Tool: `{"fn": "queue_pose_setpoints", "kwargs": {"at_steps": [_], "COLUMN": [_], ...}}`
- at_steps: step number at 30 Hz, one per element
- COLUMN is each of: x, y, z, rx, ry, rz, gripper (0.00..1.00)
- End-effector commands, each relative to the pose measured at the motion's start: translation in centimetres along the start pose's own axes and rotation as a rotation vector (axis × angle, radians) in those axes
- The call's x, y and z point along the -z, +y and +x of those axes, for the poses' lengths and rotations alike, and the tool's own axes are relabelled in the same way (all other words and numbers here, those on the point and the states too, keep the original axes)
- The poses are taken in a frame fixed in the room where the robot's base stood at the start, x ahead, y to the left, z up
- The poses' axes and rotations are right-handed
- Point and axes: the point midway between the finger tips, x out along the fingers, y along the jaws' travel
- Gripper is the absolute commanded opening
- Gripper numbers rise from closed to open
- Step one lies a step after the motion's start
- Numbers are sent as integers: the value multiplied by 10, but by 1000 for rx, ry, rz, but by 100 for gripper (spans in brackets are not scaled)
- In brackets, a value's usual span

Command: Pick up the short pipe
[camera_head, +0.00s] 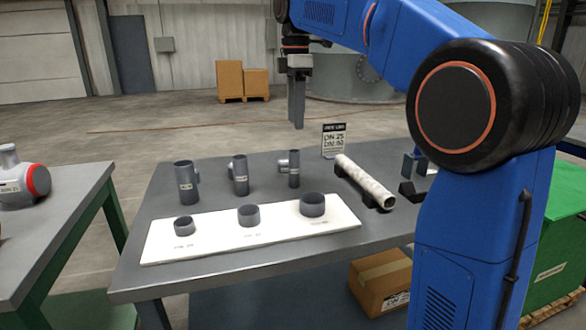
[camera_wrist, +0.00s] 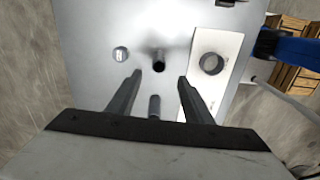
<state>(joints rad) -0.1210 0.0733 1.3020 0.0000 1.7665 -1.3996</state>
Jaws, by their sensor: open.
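A pale, mottled pipe (camera_head: 364,181) lies on dark supports at the right of the grey table in the head view; its near end is open. It is the only pipe lying down, and I cannot make it out in the wrist view. My gripper (camera_head: 297,126) points down, open and empty, above the back of the table and left of the pipe. In the wrist view the two fingers of my gripper (camera_wrist: 159,78) stand apart, with a dark upright cylinder (camera_wrist: 158,58) seen beyond their tips. No finger appears to touch anything.
A white board (camera_head: 285,238) in front bears three short grey rings. A small sign (camera_head: 333,140) stands behind the pipe. A cardboard box (camera_head: 381,280) sits below the table's right side.

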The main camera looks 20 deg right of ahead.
Motion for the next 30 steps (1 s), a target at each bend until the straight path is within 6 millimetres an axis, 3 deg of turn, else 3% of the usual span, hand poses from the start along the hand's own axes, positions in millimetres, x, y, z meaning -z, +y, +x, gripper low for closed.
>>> {"fn": "queue_pose_setpoints", "kwargs": {"at_steps": [18, 30], "x": [0, 1], "y": [0, 1], "z": [100, 132], "rx": [2, 1], "ry": [0, 0], "rz": [1, 1], "gripper": [46, 46]}}
